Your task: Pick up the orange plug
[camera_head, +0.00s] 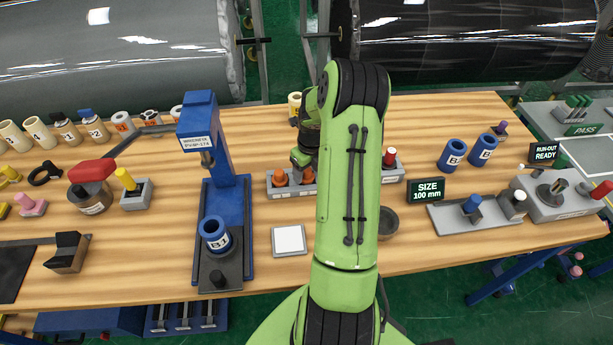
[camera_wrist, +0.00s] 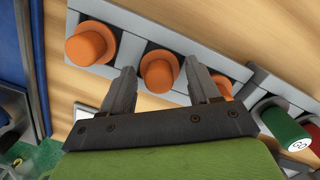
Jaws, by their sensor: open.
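Three orange plugs stand in a row in a grey rack (camera_wrist: 130,18) in the wrist view: a left plug (camera_wrist: 88,45), a middle plug (camera_wrist: 158,72) and a right plug (camera_wrist: 219,82). My gripper (camera_wrist: 159,66) is open, with one finger on each side of the middle plug in the picture. I cannot tell whether the fingertips touch it or how far down they reach. In the head view, two orange plugs (camera_head: 280,176) show in the rack (camera_head: 287,191), and my arm hides the rest.
A green plug (camera_wrist: 284,128) stands beside the rack in the wrist view. A blue press (camera_head: 215,150) stands left of the rack, with a white pad (camera_head: 289,241) in front. A red-topped plug (camera_head: 389,156) and a SIZE display (camera_head: 426,190) are to the right.

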